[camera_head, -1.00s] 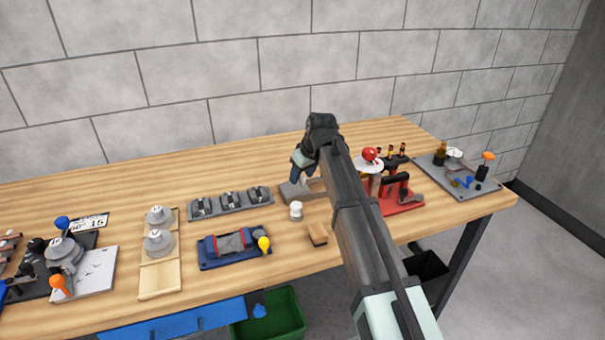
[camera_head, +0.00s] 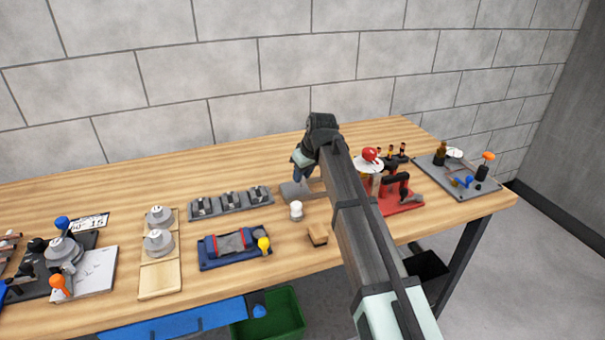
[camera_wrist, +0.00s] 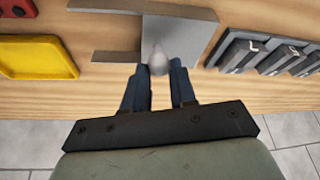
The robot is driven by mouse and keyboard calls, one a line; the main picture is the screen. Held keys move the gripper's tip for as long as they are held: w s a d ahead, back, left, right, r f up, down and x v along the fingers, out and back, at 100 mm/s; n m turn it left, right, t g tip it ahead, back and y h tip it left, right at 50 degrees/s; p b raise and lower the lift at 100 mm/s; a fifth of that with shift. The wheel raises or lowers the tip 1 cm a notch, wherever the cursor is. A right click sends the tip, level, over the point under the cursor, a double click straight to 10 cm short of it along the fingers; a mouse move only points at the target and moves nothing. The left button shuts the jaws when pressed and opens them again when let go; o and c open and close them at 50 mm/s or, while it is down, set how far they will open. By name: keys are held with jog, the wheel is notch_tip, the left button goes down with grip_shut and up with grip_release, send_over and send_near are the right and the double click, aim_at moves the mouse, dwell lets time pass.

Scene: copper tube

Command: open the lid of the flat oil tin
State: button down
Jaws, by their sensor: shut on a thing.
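The flat oil tin appears to be the low grey piece beneath my gripper. In the wrist view its light grey plate (camera_wrist: 192,32), likely the lid, lies at the right. Thin grey strips (camera_wrist: 115,57) run left from it, with a wood-coloured surface between them. My gripper (camera_wrist: 158,78) has its two dark blue fingers on either side of a pale rounded knob (camera_wrist: 158,60) at the plate's near left part. In the head view the grey plate (camera_head: 292,191) shows below my gripper (camera_head: 299,178); my arm hides part of the tin.
A three-part grey block (camera_head: 230,201) stands left of the tin. A small white-topped piece (camera_head: 296,211) and a wooden block (camera_head: 317,235) lie in front. A red fixture (camera_head: 400,203) is to the right. The back of the table is clear.

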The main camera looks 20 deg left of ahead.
jog(key=shift+w+d, duration=1.3)
jog(key=c, duration=0.9)
grip_release()
jog(key=shift+r, duration=0.1)
jog(key=v, duration=1.3)
jog(key=shift+r, duration=0.3)
jog(key=shift+s+d, duration=0.1)
